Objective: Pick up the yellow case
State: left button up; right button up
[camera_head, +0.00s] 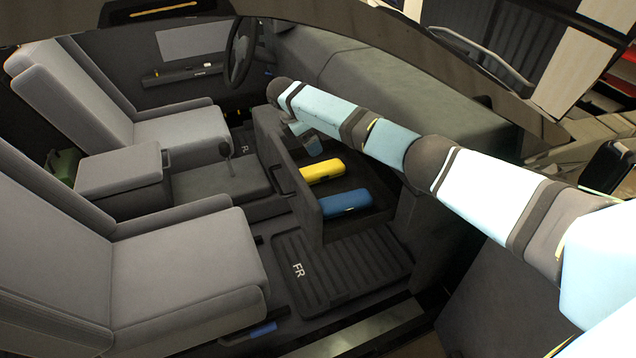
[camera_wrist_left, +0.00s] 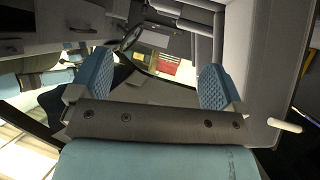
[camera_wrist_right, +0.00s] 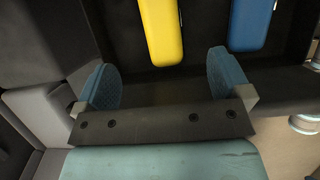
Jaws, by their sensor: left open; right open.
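The yellow case (camera_head: 321,171) lies in the open glove compartment (camera_head: 309,213) of the car, beside a blue case (camera_head: 345,203). In the right wrist view the yellow case (camera_wrist_right: 161,30) is just beyond and between the fingers, apart from them, and the blue case (camera_wrist_right: 250,24) is to its right. My right gripper (camera_wrist_right: 162,80) is open and empty, facing the compartment. In the head view my right arm reaches in from the right, and the right gripper (camera_head: 310,142) shows only partly behind it. My left gripper (camera_wrist_left: 158,85) is open and empty, away from the cases.
Two grey seats (camera_head: 180,265) and a centre console (camera_head: 120,170) fill the left. The dashboard (camera_head: 400,85) lies above and behind the compartment. A ribbed floor mat (camera_head: 345,270) marked FR lies below it. The steering wheel (camera_head: 240,52) is at the back.

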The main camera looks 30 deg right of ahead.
aim_at(321, 167)
jog(key=b+x, duration=0.2)
jog(key=x, duration=0.7)
jog(key=shift+w, duration=0.1)
jog(key=shift+b+x, duration=0.7)
jog(key=shift+x, duration=0.35)
jog(key=x, duration=0.1)
jog(key=b+x, duration=0.1)
jog(key=shift+a+f, duration=0.1)
jog(key=shift+f, duration=0.35)
pick_arm(q)
jog(key=shift+w+d+r+t+h, duration=0.35)
jog(key=shift+d+r+t, duration=0.1)
jog(key=shift+r, duration=0.1)
jog(key=shift+w+d+r+t+h, duration=0.35)
jog(key=shift+d+r+t, duration=0.1)
jog(key=shift+r, duration=0.05)
pick_arm(e)
jog(key=shift+r, duration=0.15)
jog(key=c, duration=1)
